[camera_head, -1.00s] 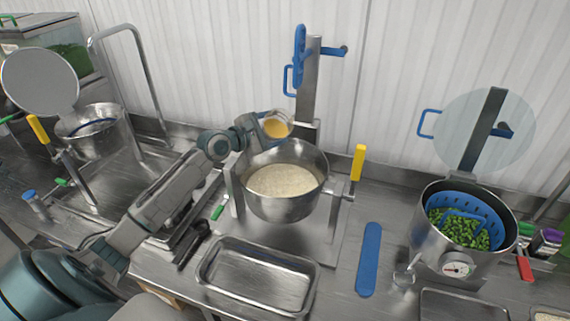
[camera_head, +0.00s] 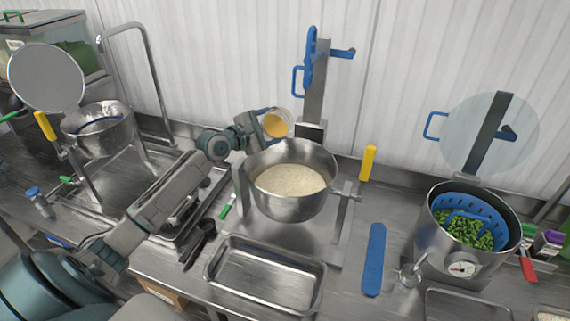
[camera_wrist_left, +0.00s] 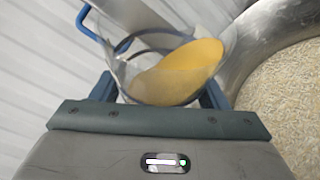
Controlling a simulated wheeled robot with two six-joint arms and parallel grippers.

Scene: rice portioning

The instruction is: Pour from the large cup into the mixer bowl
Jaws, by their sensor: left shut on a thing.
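The large cup (camera_head: 277,122) is clear and holds a yellow-orange liquid. My left gripper (camera_head: 260,125) is shut on the cup, holding it tilted at the back left rim of the mixer bowl. In the left wrist view the cup (camera_wrist_left: 150,75) sits between the fingers (camera_wrist_left: 158,92), with the liquid slanted toward its right side. The mixer bowl (camera_head: 290,207) is steel, in a stand, and filled with pale rice-like grains; its grains also fill the right of the left wrist view. No stream of liquid shows. My right gripper is not in view.
A blue-handled post (camera_head: 316,85) stands behind the bowl, close to the cup. An empty steel tray (camera_head: 265,280) lies in front. A yellow-handled lever (camera_head: 368,163) and a pot of green beans (camera_head: 440,255) stand to the right. A blue paddle (camera_head: 374,260) lies between.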

